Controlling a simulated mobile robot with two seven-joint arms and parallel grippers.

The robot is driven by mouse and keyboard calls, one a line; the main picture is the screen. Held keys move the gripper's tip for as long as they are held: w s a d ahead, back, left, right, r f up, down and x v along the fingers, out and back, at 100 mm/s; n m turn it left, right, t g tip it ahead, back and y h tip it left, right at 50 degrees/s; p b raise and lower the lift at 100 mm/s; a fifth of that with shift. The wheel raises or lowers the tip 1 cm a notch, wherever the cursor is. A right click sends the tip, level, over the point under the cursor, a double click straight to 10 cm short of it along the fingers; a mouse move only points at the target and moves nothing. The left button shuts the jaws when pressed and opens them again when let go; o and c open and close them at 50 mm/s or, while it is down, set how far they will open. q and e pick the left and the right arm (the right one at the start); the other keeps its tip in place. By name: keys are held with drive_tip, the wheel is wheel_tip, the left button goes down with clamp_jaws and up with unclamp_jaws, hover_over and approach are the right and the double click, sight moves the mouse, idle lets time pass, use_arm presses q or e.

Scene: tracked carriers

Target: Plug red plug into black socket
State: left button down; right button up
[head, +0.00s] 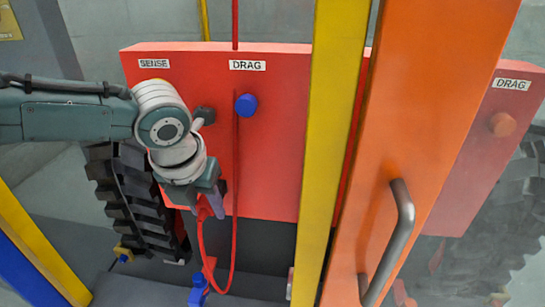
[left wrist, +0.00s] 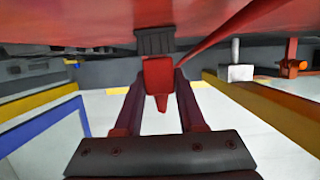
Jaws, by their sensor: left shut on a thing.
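A red cable loops down from near the gripper in the head view. A dark ribbed block, likely the black socket (left wrist: 154,40), sits at the red surface directly beyond the plug. Plug and block overlap in the picture; I cannot tell whether the plug is inside it. The socket is not clear in the head view. My right gripper is not in view.
The red box (head: 275,150) carries SENSE and DRAG labels and a blue knob (head: 246,105). A yellow post (head: 334,130) and an orange panel with a grey handle (head: 398,235) stand to the right. A black track (head: 130,205) is at left. A blue fitting (head: 198,291) is low down.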

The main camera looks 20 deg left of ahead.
sight(201, 213)
use_arm(q)
drive_tip(key=shift+w, duration=0.2)
drive_tip(key=c, duration=0.9)
unclamp_jaws()
drive_tip(key=shift+a, duration=0.1)
drive_tip(key=shift+o, duration=0.7)
drive_tip(key=shift+w, duration=0.1)
drive_tip(key=o, duration=0.3)
drive_tip(key=shift+o, duration=0.2)
drive_tip(key=p+v, duration=0.3)
drive_tip(key=v, duration=0.6)
drive_tip(key=shift+r+p, duration=0.35)
drive_tip(key=shift+r, duration=0.15)
